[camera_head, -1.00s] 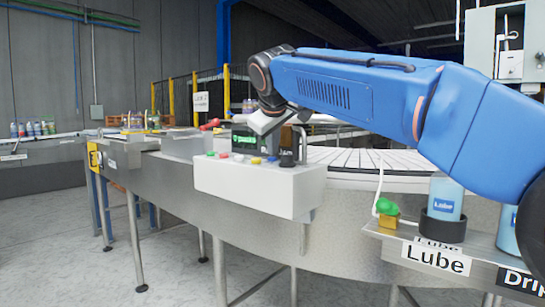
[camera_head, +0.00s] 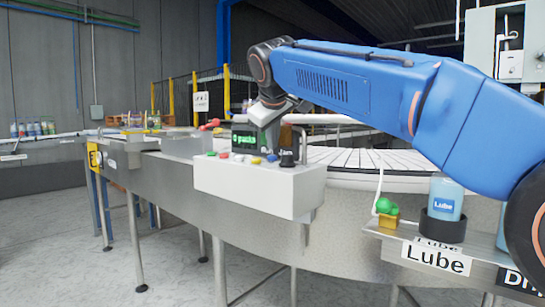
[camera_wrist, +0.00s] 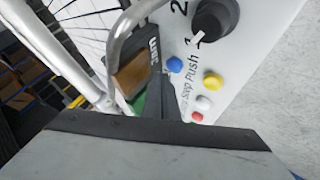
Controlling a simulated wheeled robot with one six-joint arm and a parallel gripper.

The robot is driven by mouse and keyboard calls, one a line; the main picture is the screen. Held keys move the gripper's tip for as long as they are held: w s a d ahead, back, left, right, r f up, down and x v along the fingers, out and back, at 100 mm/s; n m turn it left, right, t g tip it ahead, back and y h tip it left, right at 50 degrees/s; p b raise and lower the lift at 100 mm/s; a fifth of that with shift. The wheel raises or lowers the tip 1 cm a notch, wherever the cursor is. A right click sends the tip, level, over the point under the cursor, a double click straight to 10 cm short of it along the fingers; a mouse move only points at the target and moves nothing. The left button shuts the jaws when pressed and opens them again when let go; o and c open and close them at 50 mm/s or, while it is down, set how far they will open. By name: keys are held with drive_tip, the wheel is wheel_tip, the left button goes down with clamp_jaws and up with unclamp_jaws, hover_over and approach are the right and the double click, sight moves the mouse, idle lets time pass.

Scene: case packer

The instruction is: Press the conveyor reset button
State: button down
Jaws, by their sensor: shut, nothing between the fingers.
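A white control box (camera_head: 255,190) stands at the front of the conveyor. Its top carries small green (camera_head: 211,153), red (camera_head: 223,155), white (camera_head: 238,158), yellow (camera_head: 256,161) and blue (camera_head: 272,158) buttons and a black knob (camera_head: 287,159). I cannot read which one is marked reset. The wrist view also shows the blue button (camera_wrist: 174,65), yellow button (camera_wrist: 213,80) and knob (camera_wrist: 213,18). My gripper (camera_head: 271,142) is shut and empty, pointing down over the box's right part, near the blue button; contact cannot be made out.
A dark display (camera_head: 245,139) with green text stands behind the buttons, close to my gripper. The curved conveyor (camera_head: 370,160) runs behind the box. A Lube bottle (camera_head: 444,198) stands in a black holder at the right, beside a green-topped fitting (camera_head: 387,207).

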sight(273, 157)
drive_tip(key=shift+r, duration=2.5)
